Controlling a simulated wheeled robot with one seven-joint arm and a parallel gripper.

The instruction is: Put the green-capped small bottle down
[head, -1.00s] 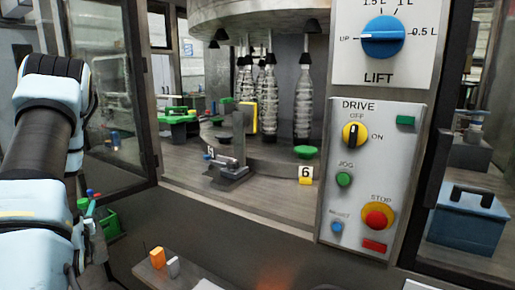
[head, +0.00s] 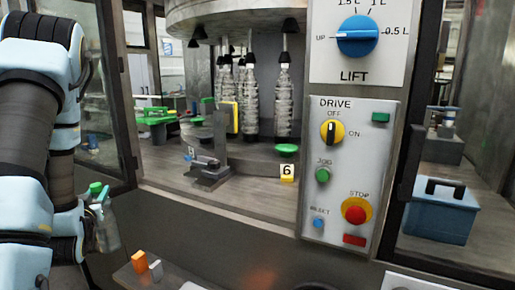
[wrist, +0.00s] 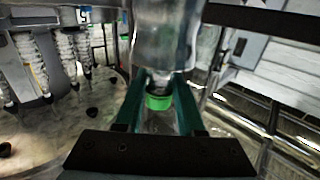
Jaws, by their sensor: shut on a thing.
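The green-capped small bottle is clear. In the head view its body (head: 107,234) hangs at the lower left beside my arm, with its green cap (head: 96,188) on top. My gripper (head: 101,199) is at the cap and neck there, partly hidden by the arm. In the wrist view the two teal fingers of my gripper (wrist: 158,95) stand on both sides of the green cap (wrist: 157,102), shut on the bottle around its neck. The bottle body (wrist: 168,40) runs up out of the picture. It is held clear of any surface that I can see.
An orange block (head: 138,261) and a grey block (head: 156,270) stand on a ledge below the machine. The control panel (head: 345,180) is in the middle right. A blue box (head: 443,210) is at right.

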